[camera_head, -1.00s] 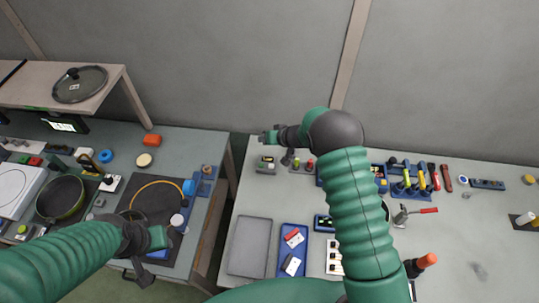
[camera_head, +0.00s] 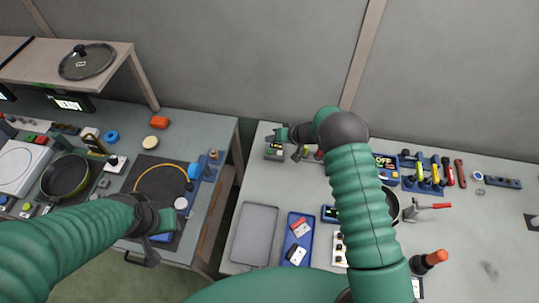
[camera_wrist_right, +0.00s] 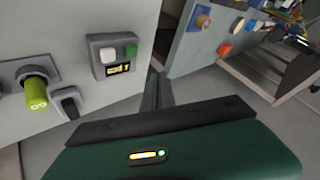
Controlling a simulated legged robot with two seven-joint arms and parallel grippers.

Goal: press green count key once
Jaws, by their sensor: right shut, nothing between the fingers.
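A small grey counter box (camera_wrist_right: 97,41) stands on the right-hand table. In the right wrist view it has a white key (camera_wrist_right: 108,55), a green key (camera_wrist_right: 131,50) and a lit yellow display (camera_wrist_right: 118,70), whose text I cannot read surely. In the head view the box (camera_head: 274,153) is at the table's back left corner. My right gripper (camera_head: 272,138) is just above and behind it there. In the wrist view my right gripper (camera_wrist_right: 155,79) is shut and empty, its tip apart from the green key. My left gripper (camera_head: 146,248) hangs over the left table's front edge; its jaw opening is unclear.
A green-labelled knob (camera_wrist_right: 36,93) and a dark lever (camera_wrist_right: 69,103) stand near the box. A grey tray (camera_head: 255,234) and a blue tray (camera_head: 287,252) lie in front. A gap separates the tables. A pan (camera_head: 65,177) sits on the left table.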

